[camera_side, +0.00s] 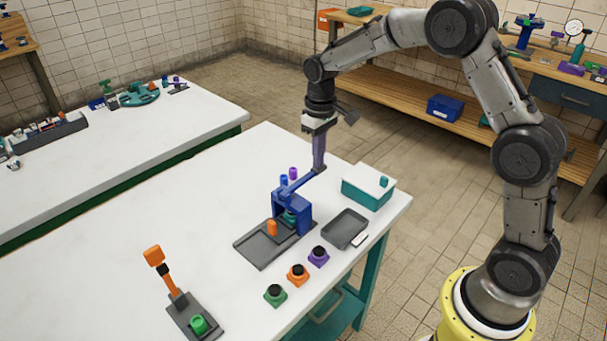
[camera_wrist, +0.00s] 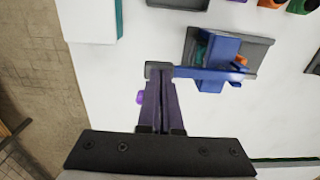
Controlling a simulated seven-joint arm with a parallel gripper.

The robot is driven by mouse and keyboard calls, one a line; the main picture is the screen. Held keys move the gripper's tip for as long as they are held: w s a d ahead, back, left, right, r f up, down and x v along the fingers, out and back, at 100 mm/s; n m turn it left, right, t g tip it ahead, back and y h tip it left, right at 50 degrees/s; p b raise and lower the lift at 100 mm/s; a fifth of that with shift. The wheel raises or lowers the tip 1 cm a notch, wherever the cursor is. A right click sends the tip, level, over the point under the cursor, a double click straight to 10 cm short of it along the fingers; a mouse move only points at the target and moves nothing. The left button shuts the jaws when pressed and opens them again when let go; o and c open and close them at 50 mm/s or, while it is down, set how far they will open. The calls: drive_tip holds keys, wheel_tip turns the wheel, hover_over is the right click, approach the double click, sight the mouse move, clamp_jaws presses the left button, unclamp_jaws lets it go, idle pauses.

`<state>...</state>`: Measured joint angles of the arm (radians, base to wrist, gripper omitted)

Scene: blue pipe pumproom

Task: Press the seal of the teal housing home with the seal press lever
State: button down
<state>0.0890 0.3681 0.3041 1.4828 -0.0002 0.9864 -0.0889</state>
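The blue seal press (camera_side: 300,210) stands on a dark grey base plate (camera_side: 262,252). Its blue lever (camera_side: 300,184) slopes up to the right. The press also shows in the wrist view (camera_wrist: 212,75), with the lever (camera_wrist: 205,72) pointing left. The teal housing (camera_side: 289,217) sits under the press head, mostly hidden; a bit of teal shows in the wrist view (camera_wrist: 201,48). Its seal cannot be made out. My gripper (camera_side: 319,169) points down at the lever's free end, its fingers close together (camera_wrist: 158,72). I cannot tell whether the lever end is between them.
An orange cylinder (camera_side: 272,229) stands on the base plate. A grey tray (camera_side: 345,229) and a teal box with white lid (camera_side: 368,187) lie to the right. Green, orange (camera_side: 298,275) and purple housings are in front. An orange-handled lever tool (camera_side: 165,270) stands front left.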

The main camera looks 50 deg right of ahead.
sight(319, 172)
drive_tip(key=shift+s+f, duration=0.1)
drive_tip(key=shift+f, duration=2.4)
wheel_tip(319, 172, up, 13)
drive_tip(key=shift+f, duration=0.2)
idle(0.4)
